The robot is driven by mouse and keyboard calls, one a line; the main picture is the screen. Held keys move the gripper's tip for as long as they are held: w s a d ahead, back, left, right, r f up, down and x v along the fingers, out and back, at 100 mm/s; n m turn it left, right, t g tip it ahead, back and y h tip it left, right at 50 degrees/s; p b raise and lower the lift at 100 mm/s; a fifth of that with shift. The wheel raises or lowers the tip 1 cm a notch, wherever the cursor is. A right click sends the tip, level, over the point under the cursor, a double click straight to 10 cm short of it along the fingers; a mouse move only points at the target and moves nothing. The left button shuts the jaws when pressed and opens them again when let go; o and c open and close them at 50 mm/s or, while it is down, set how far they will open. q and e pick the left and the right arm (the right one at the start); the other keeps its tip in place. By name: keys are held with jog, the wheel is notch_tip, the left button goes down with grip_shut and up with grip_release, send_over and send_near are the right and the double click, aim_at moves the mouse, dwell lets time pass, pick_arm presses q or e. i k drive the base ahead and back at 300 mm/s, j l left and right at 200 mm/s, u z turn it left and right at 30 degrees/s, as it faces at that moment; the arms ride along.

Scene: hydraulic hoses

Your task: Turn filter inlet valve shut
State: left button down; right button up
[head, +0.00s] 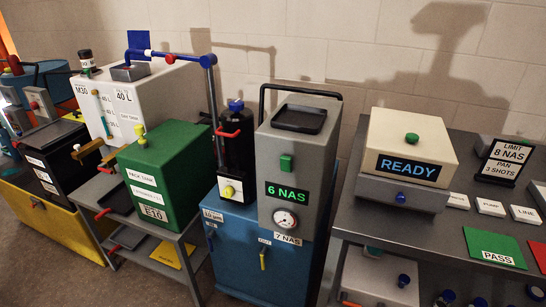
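The filter cart (238,268) is a blue cabinet in the middle of the head view. A black canister (236,155) with a blue cap and a red lever (228,134) stands on it at the left. A small blue handle (210,240) sits on the cabinet front, below a white label too small to read surely. A yellow handle (263,259) points up and down further right on the front. I cannot tell for sure which of these handles is the inlet valve. Neither of my grippers is in view.
A grey unit (296,170) reading "6 NAS" with a gauge stands on the cart. A green box (160,177) marked E10 stands on a grey bench to the left. On the right, a dark table (400,222) holds a box (408,150) showing "READY".

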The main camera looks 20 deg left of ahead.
aim_at(212, 232)
jog(key=u, duration=1.1)
